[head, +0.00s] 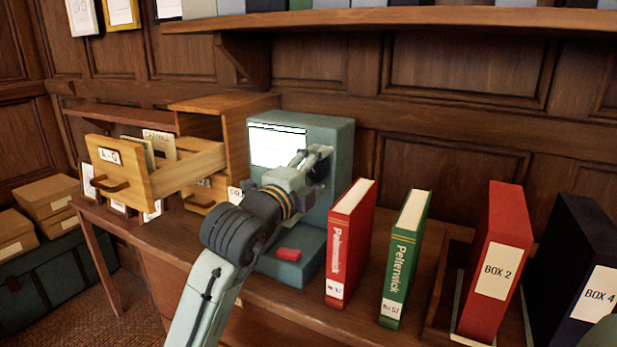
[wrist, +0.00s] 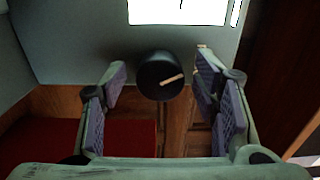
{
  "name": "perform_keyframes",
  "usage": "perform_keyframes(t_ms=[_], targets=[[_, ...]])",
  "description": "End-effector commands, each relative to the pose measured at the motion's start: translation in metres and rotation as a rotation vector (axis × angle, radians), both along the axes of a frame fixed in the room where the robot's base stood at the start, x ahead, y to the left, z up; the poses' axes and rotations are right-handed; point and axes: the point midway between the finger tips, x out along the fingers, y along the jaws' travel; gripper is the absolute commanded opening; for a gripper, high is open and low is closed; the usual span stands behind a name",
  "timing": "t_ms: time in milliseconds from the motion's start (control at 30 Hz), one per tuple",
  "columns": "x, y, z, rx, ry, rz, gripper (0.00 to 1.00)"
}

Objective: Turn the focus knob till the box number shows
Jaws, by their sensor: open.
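The grey-green reader (head: 335,137) stands on the desk with a bright white screen (head: 268,146). My arm covers part of it, and no box number is readable on the screen part I see. The black round focus knob (wrist: 153,80) with a pale pointer line shows in the wrist view, the line pointing right and slightly up. It is hidden in the head view. My gripper (wrist: 162,67) is open, with one finger on each side of the knob and a visible gap to each. In the head view my gripper (head: 318,158) is at the reader's front.
A red book (head: 350,240) and a green book (head: 406,258) stand close right of the reader. Red BOX 2 (head: 508,235) and dark BOX 4 (head: 570,262) stand further right. An open card drawer (head: 185,170) juts out at left. A red piece (head: 288,254) lies on the reader's base.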

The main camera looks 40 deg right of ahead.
Motion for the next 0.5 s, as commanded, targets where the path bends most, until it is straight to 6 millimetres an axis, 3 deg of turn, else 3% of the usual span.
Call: perform_keyframes(t_ms=[400,500], targets=[[0.001,-0.003,0.0004,-0.003,0.006,-0.001,0.55],[0.0004,-0.0034,0.0028,-0.036,0.087,-0.002,0.55]])
